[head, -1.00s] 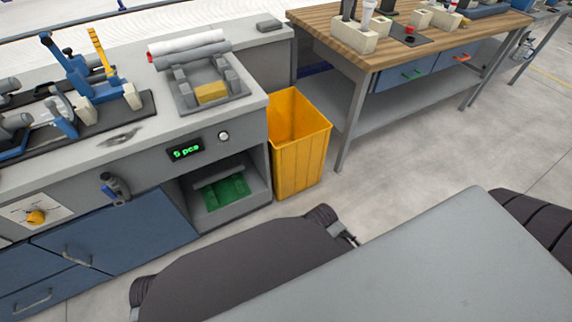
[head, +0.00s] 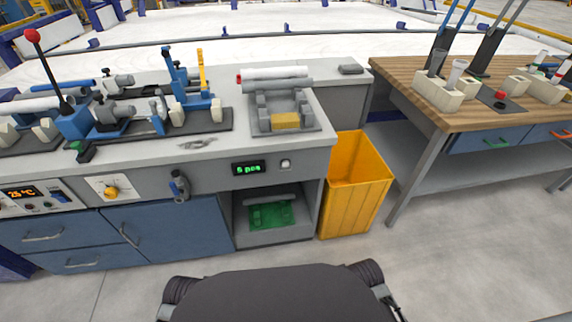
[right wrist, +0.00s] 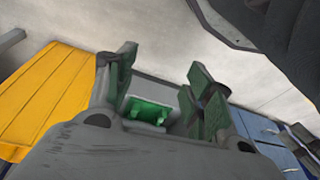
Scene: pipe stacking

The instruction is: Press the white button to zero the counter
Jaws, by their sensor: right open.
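The white button (head: 285,163) is on the front panel of the grey workbench (head: 215,166), just right of the counter (head: 249,168). The counter glows green and seems to read 5 or 6 pcs; the digit is hard to tell. Nothing touches the button. My right gripper (right wrist: 156,82) shows in the right wrist view with its green fingers apart and nothing between them. Beyond the fingers is the compartment with a green tray (right wrist: 148,112). The button is not visible in that view. My left gripper is in neither view.
Below the button is an open compartment with a green tray (head: 271,214) and a grey pipe. A yellow bin (head: 355,190) stands right of the bench. Pipes (head: 275,79) lie on a grey holder on top. A wooden table (head: 430,92) stands at right. Floor in front is clear.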

